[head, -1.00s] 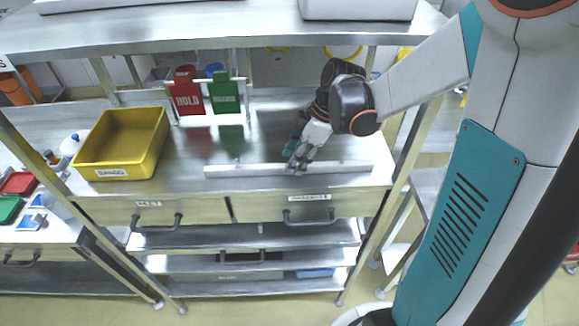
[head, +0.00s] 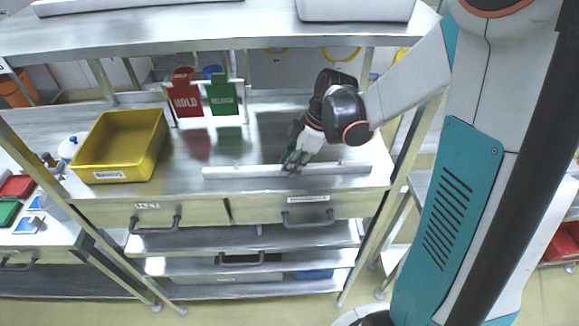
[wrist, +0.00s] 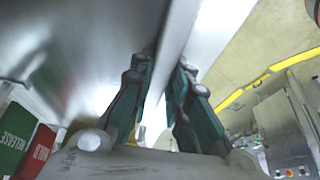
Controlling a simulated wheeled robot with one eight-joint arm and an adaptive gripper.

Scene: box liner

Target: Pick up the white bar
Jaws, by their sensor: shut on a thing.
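The white bar (head: 240,172) is long and thin and lies left to right along the front edge of the steel worktop in the head view. My gripper (head: 293,161) is at the bar, a little right of its middle, pointing down. In the wrist view the bar (wrist: 177,50) runs between the two green-sided fingers of my gripper (wrist: 163,75), and the gripper is shut on it. The fingers hide a short stretch of the bar. I cannot tell whether the bar is clear of the worktop.
A yellow bin (head: 122,146) stands at the left of the worktop (head: 190,145). Red HOLD (head: 186,99) and green RELEASE (head: 223,98) signs hang on a rack behind. An upper shelf (head: 215,27) spans above, and drawers (head: 285,209) lie below the front edge. The worktop's middle is clear.

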